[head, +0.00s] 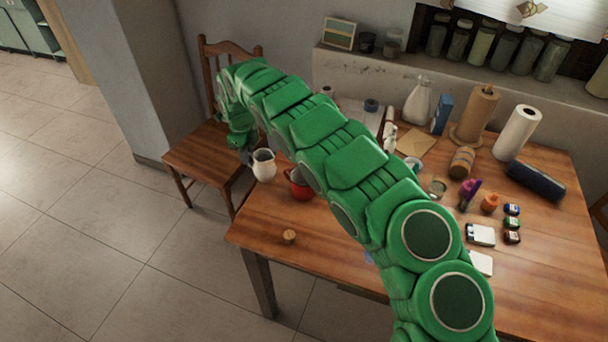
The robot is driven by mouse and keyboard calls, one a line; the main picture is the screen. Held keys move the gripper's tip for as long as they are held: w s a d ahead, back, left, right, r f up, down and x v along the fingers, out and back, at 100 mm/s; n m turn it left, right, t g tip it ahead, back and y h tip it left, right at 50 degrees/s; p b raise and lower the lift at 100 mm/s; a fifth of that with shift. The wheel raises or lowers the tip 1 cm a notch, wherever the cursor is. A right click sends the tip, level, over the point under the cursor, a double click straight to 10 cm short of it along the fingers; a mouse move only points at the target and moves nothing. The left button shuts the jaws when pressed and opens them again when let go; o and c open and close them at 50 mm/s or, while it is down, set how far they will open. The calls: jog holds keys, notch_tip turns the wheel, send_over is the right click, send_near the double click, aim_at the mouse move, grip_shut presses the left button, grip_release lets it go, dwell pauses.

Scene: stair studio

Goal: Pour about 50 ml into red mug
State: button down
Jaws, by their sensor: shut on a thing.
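A white jug (264,166) is near the table's left edge, roughly upright with its dark opening facing up. My gripper (248,157) is at the jug's left side and shut on it; the fingers are small and partly hidden. I cannot tell whether the jug touches the table. The red mug (299,186) is just right of the jug, and my green arm covers its right part. Its inside and the liquid level do not show clearly.
A cork-like piece (289,237) lies near the wooden table's (330,240) front left corner. A wooden chair (202,155) stands left of the table. Bottles, a paper roll (517,132), a dark blue case (535,181) and small jars crowd the right side. The front left tabletop is mostly clear.

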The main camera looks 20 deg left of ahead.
dwell(0.3)
jog(key=shift+d+r+y, duration=0.6)
jog(key=shift+d+y, duration=0.05)
jog(key=shift+y, duration=0.05)
jog(key=d+r+y, duration=0.3)
jog(key=r+y, duration=0.1)
jog(key=d+r+y, duration=0.4)
jog(key=shift+s+d, duration=0.1)
jog(key=shift+d, duration=0.1)
jog(key=shift+d+f+y, duration=0.35)
jog(key=shift+d+y, duration=0.25)
jog(key=shift+y, duration=0.4)
jog(key=shift+d+f+y, duration=0.15)
jog(key=shift+d+y, duration=0.2)
jog(key=shift+y, duration=0.25)
jog(key=shift+d+r+y+p, duration=0.4)
jog(key=shift+d+y, duration=0.2)
jog(key=shift+y, duration=0.2)
jog(key=shift+d+r+y, duration=0.15)
jog(key=shift+d+y, duration=0.3)
jog(key=shift+d, duration=0.25)
jog(key=shift+d+r+y, duration=0.15)
jog(key=shift+d+y, duration=0.3)
jog(key=shift+d, duration=0.25)
dwell(0.6)
